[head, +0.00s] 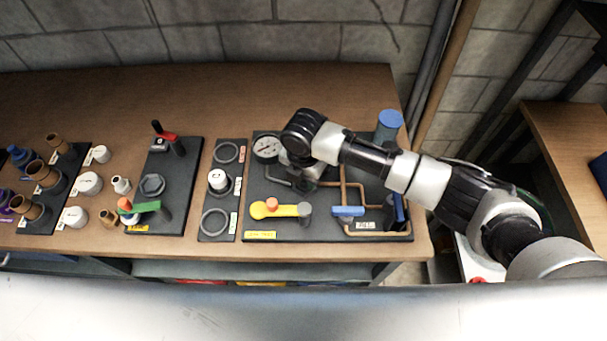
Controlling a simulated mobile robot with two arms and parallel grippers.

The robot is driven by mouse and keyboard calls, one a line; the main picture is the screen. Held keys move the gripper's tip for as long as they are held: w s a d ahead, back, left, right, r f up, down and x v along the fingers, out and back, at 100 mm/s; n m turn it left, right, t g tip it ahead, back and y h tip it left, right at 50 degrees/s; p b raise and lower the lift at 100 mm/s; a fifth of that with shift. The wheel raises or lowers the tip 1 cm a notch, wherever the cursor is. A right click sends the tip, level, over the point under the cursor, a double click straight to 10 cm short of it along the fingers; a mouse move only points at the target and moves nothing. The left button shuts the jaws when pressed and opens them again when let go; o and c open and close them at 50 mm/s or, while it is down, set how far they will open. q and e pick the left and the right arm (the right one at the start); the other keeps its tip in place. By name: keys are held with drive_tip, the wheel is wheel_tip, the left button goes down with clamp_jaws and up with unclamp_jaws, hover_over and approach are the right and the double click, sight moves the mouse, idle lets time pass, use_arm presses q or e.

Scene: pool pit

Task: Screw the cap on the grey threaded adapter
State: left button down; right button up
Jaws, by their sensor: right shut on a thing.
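My right gripper (304,182) points down over the large dark panel (275,230) at the right of the bench, just right of the round gauge. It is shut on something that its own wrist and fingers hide. I cannot tell what it holds. A white round cap-like piece (218,177) sits on the narrow panel (209,199) left of the gripper, between two grey rings. I cannot tell whether a grey threaded adapter is under it. Several white caps, one of them here (89,183), lie beside brown pipe stubs (42,173) at the left. My left gripper does not show.
The large panel holds a gauge (266,147), a yellow lever (279,209), copper pipes, a blue-topped cylinder (389,124) and blue handles. Another panel (181,153) carries a red-handled valve and a hex fitting (152,186). The back of the bench (200,95) is clear.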

idle(0.4)
drive_tip(key=shift+f, duration=0.1)
drive_tip(key=o, duration=1.1)
drive_tip(key=shift+c, duration=0.2)
drive_tip(key=shift+o, duration=0.4)
drive_tip(key=o, duration=0.3)
drive_tip(key=shift+r+p, duration=3.05)
drive_tip(key=shift+p, duration=0.1)
